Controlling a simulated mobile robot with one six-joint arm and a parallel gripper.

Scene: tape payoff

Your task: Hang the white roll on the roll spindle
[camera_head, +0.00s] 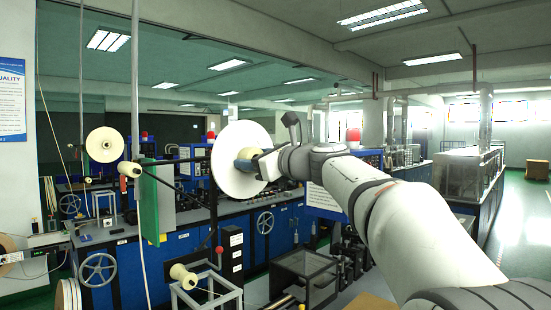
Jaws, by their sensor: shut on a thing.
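The white roll (231,181) is a large flat disc with a cream core, standing upright in mid-picture. My gripper (257,164) reaches in from the right and is shut on the roll at its core. The gripper and wrist cover part of the roll's right side, and the fingertips are small and partly hidden. A cream spindle hub (130,169) sits on a dark bar to the left of the roll. Another cream hub (183,277) sits low on a pale frame. I cannot tell which is the roll spindle, or whether the roll touches the dark bar behind it.
Another white roll (104,145) hangs farther left. Blue machine cabinets with handwheels (98,269) line the back. A dark open-topped box (303,272) stands low in front.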

